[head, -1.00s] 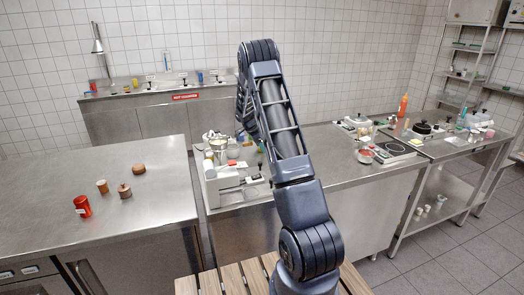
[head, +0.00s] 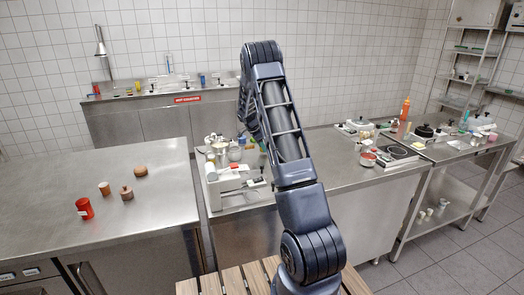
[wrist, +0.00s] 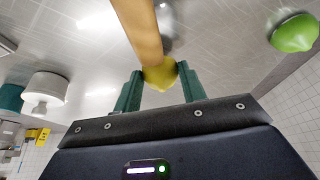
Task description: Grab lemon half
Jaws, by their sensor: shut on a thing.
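In the wrist view, my gripper (wrist: 160,84) has two green fingers closed on a small yellow lemon half (wrist: 160,77). The lemon half sits between the fingertips. A long tan, wood-coloured piece (wrist: 139,28) runs from the top edge down to the lemon and covers part of it; I cannot tell whether they touch. In the head view, my gripper and the lemon half are hidden behind my arm.
A green lime-like fruit (wrist: 295,33) and a white cylinder (wrist: 44,92) flank the gripper in the wrist view. The left steel counter (head: 60,190) holds a red can (head: 85,208) and several brown items. A white scale-like appliance (head: 228,185) stands by my arm.

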